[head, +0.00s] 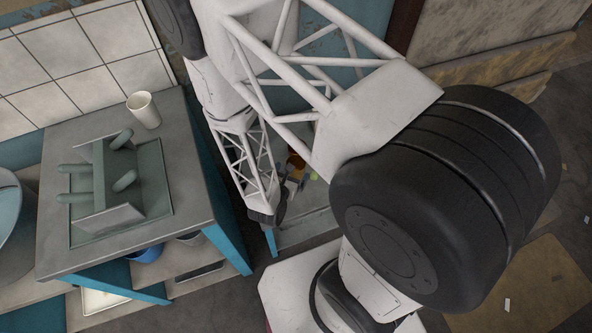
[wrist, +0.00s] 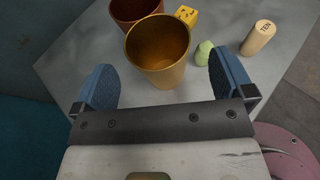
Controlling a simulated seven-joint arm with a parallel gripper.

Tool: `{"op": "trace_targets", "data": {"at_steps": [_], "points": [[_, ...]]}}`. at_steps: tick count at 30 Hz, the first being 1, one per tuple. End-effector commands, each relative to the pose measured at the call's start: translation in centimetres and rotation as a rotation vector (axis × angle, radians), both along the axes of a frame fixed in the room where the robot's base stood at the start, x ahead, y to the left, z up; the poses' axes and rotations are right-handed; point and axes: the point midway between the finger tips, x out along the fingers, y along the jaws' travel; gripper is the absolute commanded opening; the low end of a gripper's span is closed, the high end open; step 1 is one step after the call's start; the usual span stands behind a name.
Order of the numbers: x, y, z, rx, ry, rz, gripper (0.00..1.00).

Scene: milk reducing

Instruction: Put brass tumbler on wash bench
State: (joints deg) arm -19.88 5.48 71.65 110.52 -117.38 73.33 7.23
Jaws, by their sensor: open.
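The brass tumbler (wrist: 158,72) stands upright on a grey surface in the wrist view, its open mouth towards the camera. My gripper (wrist: 165,84) is open, with one blue fingertip on each side of the tumbler's lower part. I cannot tell whether either finger touches it. In the head view my arm hides most of this spot, and only small coloured bits show past it. The bench (head: 190,145) at the left of the head view, which looks like the wash bench, has a grey top with a recessed green rack of rounded pegs.
A white cup (head: 144,109) stands at the bench's back corner. Close to the tumbler are a reddish-brown cup (wrist: 131,10), a yellow block (wrist: 187,15), a green pear-shaped piece (wrist: 204,52) and a cream cylinder (wrist: 258,38). The bench top's right strip is clear.

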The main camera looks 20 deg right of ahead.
Motion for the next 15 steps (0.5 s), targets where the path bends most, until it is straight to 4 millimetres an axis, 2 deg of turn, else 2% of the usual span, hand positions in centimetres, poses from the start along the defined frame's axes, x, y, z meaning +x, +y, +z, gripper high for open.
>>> {"op": "trace_targets", "data": {"at_steps": [15], "points": [[2.4, -2.1, -1.0, 0.001, -0.001, -0.003, 0.99]]}}
